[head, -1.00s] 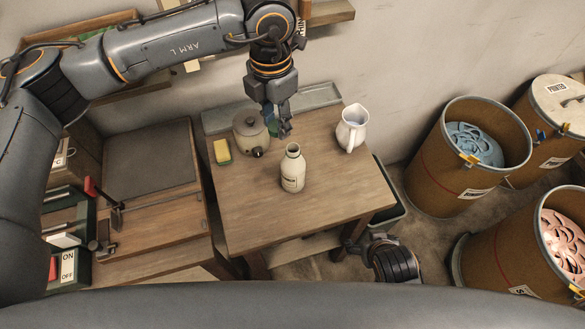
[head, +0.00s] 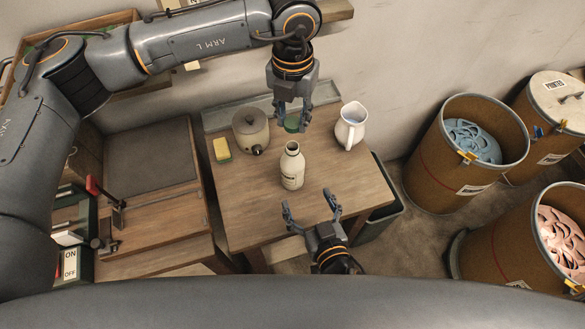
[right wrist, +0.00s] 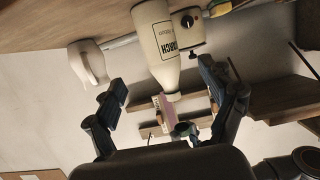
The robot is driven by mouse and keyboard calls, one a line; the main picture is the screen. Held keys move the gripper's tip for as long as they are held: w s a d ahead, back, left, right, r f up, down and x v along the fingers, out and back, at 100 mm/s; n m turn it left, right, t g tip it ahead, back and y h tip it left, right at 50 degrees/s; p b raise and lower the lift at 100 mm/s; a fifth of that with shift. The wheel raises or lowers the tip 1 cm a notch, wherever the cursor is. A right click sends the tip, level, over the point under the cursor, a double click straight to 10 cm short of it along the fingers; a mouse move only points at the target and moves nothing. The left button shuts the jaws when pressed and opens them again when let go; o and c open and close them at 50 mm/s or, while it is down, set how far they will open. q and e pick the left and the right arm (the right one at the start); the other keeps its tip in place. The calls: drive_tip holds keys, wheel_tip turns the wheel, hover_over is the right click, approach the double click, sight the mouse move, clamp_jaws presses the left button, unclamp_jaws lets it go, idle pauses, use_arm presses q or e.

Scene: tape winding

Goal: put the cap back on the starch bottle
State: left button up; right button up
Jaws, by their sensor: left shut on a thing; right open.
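The starch bottle (head: 292,168) is cream with a dark-lettered label and stands upright on the wooden table. Its neck is open and bare; in the right wrist view the bottle (right wrist: 157,45) appears upside down with its label partly readable. My left gripper (head: 292,121) is behind the bottle, shut on a green round thing (head: 292,125) that looks like the cap, partly covered by the fingers. My right gripper (head: 312,203) is open and empty in front of the bottle, fingers spread. In the right wrist view the bottle's neck lies between the open fingers' directions, apart from them.
A white jug (head: 351,125) stands to the right. Drums (head: 425,165) stand right of the table (head: 245,205). The table's front left is clear.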

sight(296, 176)
drive_tip(key=shift+w, duration=0.1)
drive_tip(key=x, duration=1.2)
clamp_jaws()
use_arm(q)
drive_tip(key=shift+f, duration=2.5)
